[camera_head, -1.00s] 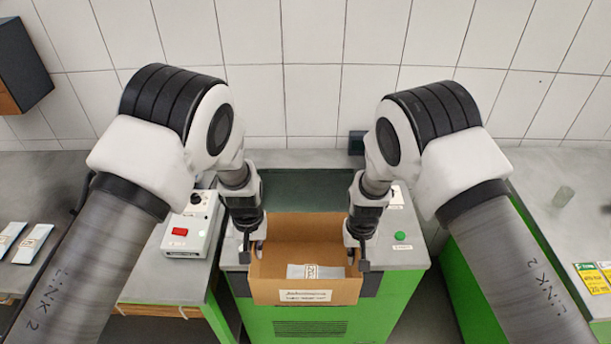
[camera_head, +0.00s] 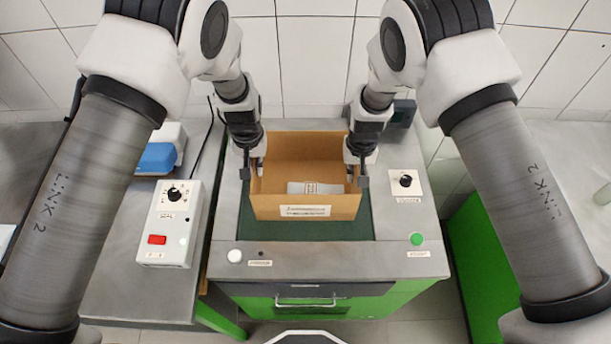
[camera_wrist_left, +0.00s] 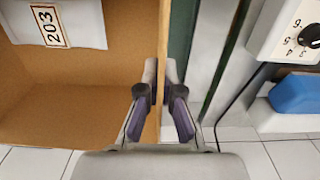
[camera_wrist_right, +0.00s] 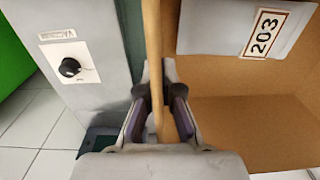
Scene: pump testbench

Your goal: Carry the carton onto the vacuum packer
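The open brown carton (camera_head: 305,200) is upright over the dark green top area of the vacuum packer (camera_head: 330,257), a grey-topped green machine. A pale packet (camera_head: 312,187) marked 203 lies inside the carton. My left gripper (camera_head: 250,166) is shut on the carton's left wall; the wall runs between its fingers in the left wrist view (camera_wrist_left: 160,105). My right gripper (camera_head: 360,168) is shut on the right wall, which also shows between its fingers in the right wrist view (camera_wrist_right: 158,105). The carton's underside is hidden, so I cannot tell whether it touches the packer.
A control box (camera_head: 170,222) with a dial and red switch stands on the left table, with a blue-and-white object (camera_head: 158,156) behind it. The packer's top has a dial (camera_head: 405,181), a green button (camera_head: 416,239) and a white button (camera_head: 235,256). A grey counter is at right.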

